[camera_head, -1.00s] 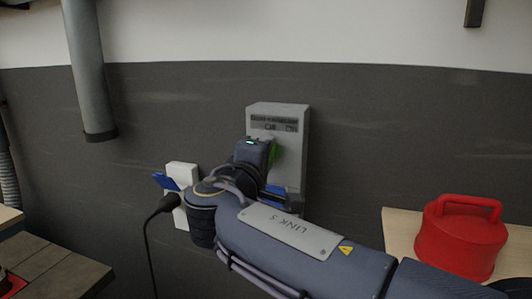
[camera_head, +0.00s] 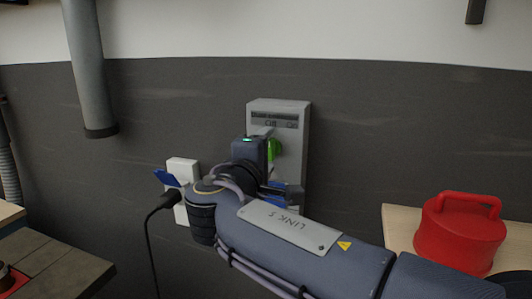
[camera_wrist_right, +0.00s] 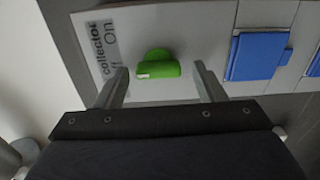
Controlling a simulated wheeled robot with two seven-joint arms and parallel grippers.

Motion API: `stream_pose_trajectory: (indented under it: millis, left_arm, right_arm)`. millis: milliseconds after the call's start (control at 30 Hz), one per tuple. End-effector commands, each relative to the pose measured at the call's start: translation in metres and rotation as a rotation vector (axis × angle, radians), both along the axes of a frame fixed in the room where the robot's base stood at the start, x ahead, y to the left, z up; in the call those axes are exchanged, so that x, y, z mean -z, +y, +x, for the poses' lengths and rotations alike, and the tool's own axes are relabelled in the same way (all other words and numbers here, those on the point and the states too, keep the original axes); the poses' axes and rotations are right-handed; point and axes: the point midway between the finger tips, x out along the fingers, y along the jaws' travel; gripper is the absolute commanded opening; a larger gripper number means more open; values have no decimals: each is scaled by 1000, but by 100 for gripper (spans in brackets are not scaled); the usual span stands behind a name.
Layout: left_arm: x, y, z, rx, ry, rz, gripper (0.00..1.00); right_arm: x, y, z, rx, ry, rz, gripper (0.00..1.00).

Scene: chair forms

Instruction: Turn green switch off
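The green switch (camera_head: 275,149) is a round knob with a raised bar, on a grey control box (camera_head: 292,107) on the wall. In the right wrist view the green switch (camera_wrist_right: 158,66) lies between the fingertips of my right gripper (camera_wrist_right: 161,70). The gripper is open, with a gap to the bar on both sides. The bar has a white mark on the end facing the label "collector On / Off" (camera_wrist_right: 109,45); "Off" is partly hidden by a finger. In the head view my right wrist hides part of the switch. My left gripper is not in view.
Blue covers (camera_wrist_right: 258,57) sit beside the switch on the same box. A white wall socket (camera_head: 182,172) with a blue flap and black plug is to the left. A red lidded container (camera_head: 461,238) stands on a wooden surface at the right. A grey pipe hangs at upper left.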

Motion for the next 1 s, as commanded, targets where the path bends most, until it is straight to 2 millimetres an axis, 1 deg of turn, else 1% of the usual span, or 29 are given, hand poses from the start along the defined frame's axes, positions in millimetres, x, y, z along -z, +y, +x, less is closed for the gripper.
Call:
stream_pose_trajectory:
  millis: [233,333,467,600,700,833,1000]
  left_arm:
    - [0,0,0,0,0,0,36]
    - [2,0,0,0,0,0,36]
    - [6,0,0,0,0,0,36]
    - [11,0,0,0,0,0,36]
    - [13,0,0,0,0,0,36]
    - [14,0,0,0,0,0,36]
    - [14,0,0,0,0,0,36]
  right_arm:
    - [-1,0,0,0,-2,2,64]
    - [-1,2,-5,-2,-2,3,64]
    - [0,8,-23,-5,-3,3,64]
    - [0,16,-46,-4,-3,2,64]
    - [0,20,-60,-4,-1,2,64]
    - [0,23,-71,-1,0,1,64]
    - [0,24,-75,0,0,1,64]
